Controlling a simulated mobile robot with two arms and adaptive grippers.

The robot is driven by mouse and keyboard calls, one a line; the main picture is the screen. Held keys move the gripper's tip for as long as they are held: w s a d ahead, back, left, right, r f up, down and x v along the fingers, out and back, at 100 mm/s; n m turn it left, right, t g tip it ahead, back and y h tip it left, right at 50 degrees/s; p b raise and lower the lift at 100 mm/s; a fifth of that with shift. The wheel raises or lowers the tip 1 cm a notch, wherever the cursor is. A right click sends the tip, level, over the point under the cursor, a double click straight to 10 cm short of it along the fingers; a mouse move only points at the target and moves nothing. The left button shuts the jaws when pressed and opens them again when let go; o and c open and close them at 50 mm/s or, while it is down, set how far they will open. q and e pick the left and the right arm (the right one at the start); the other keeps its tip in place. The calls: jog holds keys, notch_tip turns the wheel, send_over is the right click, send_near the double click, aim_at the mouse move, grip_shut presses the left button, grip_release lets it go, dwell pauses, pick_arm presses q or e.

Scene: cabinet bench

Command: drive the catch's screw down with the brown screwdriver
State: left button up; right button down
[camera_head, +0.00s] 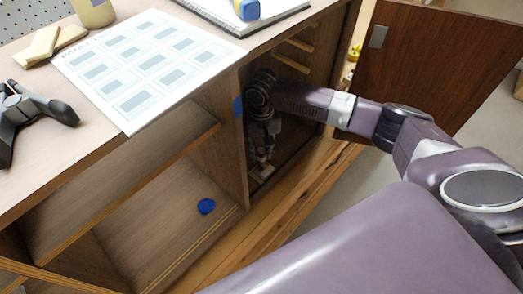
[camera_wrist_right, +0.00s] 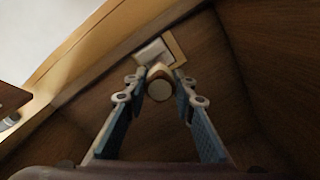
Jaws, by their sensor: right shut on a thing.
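My right gripper (camera_head: 262,152) is down inside the right-hand compartment of the cabinet. In the right wrist view its two fingers (camera_wrist_right: 159,88) are closed on the brown screwdriver (camera_wrist_right: 158,88), which I see end-on as a round, pale-ended handle. Its shaft and tip are hidden behind the handle. The catch (camera_wrist_right: 150,52), a pale block on a light plate, lies just beyond the handle; it also shows below the gripper in the head view (camera_head: 264,173). The screw is hidden, so I cannot tell whether the tip touches it. My left gripper is not in view.
An open brown door (camera_head: 426,62) stands at the right. A divider (camera_head: 222,160) borders the gripper's compartment on the left. A blue piece (camera_head: 206,206) lies in the left compartment. A printed sheet (camera_head: 145,62), a notebook (camera_head: 270,14) and a dark clamp-like tool (camera_head: 38,108) lie on top.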

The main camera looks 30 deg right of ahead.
jog(key=shift+p, duration=0.6)
dwell(0.5)
jog(key=shift+f, duration=0.4)
dwell(0.9)
